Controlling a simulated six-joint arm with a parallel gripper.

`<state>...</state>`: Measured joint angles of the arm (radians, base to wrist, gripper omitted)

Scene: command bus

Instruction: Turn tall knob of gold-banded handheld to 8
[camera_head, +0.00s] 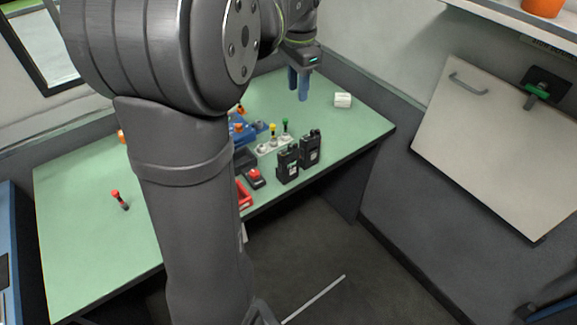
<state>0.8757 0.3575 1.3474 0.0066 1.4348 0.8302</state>
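Two black handhelds stand side by side near the front right edge of the table: a left one (288,165) and a right one (309,149). Each has small parts sticking up from its top. The knobs, their marks and any gold band are too small to make out, so I cannot tell which handheld is gold-banded. My gripper (298,95) points down above the back of the table, behind and apart from both handhelds. Its two blue fingers look slightly apart, with nothing seen between them.
Around the handhelds are a pale block with coloured knobs (268,147), a black box with a red top (255,177) and a red tray (244,196). A white object (343,100) lies back right. My arm hides the table's middle. A red-topped stick (121,200) lies left.

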